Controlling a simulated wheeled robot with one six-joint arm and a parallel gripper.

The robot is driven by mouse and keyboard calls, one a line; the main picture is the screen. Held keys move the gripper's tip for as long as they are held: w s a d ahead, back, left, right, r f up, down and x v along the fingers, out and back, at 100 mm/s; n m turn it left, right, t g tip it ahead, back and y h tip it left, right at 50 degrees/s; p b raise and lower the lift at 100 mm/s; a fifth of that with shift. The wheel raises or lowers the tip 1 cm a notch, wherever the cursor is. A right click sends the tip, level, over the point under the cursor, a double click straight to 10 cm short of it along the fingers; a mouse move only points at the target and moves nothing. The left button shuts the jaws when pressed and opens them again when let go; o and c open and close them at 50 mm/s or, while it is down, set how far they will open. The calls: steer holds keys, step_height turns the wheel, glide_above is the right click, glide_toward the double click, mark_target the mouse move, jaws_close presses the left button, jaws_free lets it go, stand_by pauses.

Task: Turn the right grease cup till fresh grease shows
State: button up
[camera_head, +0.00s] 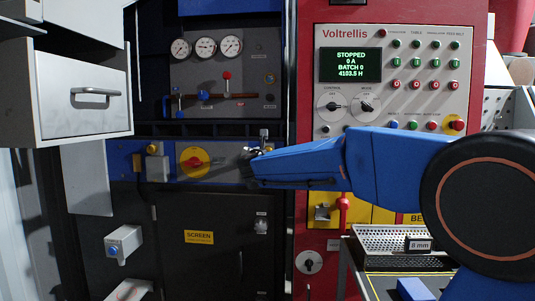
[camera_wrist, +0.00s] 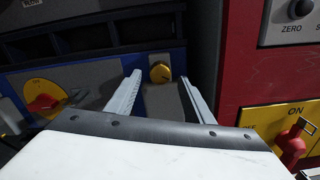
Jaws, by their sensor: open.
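A brass-yellow round cap, which looks like the right grease cup (camera_wrist: 160,71), sits on the machine front in the wrist view. My gripper (camera_wrist: 161,78) is open, with one finger on each side of the cap in that view. I cannot tell whether the fingers reach around it or stop short, and no contact is visible. In the head view my gripper (camera_head: 250,156) is at the blue band, just below a small metal fitting (camera_head: 264,134). My gripper and arm cover part of that area. No fresh grease is visible.
A red rotary switch on yellow (camera_head: 195,161) is left of my gripper; it also shows in the wrist view (camera_wrist: 43,102). The control panel display (camera_head: 350,64) reads STOPPED. An open drawer (camera_head: 82,92) juts out at left.

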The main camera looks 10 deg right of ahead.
steer(key=shift+x, duration=2.15)
steer(key=c, duration=1.1)
steer(key=shift+o, duration=0.2)
